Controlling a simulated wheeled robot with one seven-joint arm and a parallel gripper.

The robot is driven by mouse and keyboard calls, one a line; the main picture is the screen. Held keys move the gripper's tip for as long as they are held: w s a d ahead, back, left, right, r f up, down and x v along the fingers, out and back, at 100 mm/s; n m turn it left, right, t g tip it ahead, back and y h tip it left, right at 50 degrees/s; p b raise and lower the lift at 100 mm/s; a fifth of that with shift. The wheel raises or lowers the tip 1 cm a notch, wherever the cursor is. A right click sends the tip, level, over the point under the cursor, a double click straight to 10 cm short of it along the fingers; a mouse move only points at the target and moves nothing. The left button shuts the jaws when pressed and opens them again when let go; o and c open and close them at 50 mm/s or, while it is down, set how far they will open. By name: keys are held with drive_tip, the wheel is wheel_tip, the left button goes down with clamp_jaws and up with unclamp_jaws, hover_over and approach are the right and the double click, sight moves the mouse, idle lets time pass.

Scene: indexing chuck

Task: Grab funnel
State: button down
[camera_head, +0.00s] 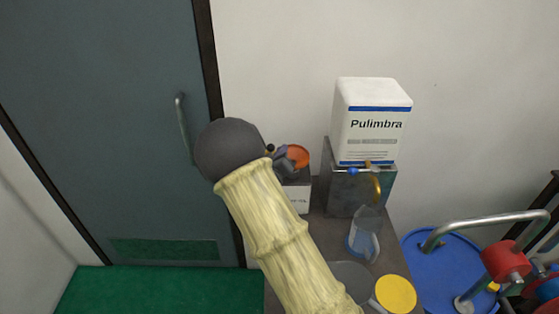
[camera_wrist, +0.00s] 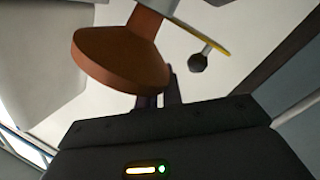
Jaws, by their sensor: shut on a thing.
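The orange funnel (camera_head: 299,155) shows at the end of my arm, beside the wall and left of the white container. In the wrist view the funnel (camera_wrist: 120,60) is large and close, with its wide round end toward the lower left and a narrower part running up. My gripper (camera_head: 283,160) is shut on the funnel. In the wrist view my dark fingers (camera_wrist: 162,90) reach up just behind the funnel's wide end, and the exact contact is hidden. My arm covers part of the bench.
A white "Pulimbra" container (camera_head: 371,125) stands on a metal stand (camera_head: 345,190) with a tap (camera_head: 374,171). A clear jug (camera_head: 363,236) is below the spout. A yellow disc (camera_head: 396,294) lies nearer. A blue drum (camera_head: 440,275) with pipework stands right. A door (camera_head: 110,110) is left.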

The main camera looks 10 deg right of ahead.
wheel_tip(320, 180, up, 7)
drive_tip(key=shift+r+b, duration=0.2)
drive_tip(key=shift+b, duration=0.3)
drive_tip(key=shift+w+a+f, duration=0.1)
drive_tip(key=shift+w, duration=0.05)
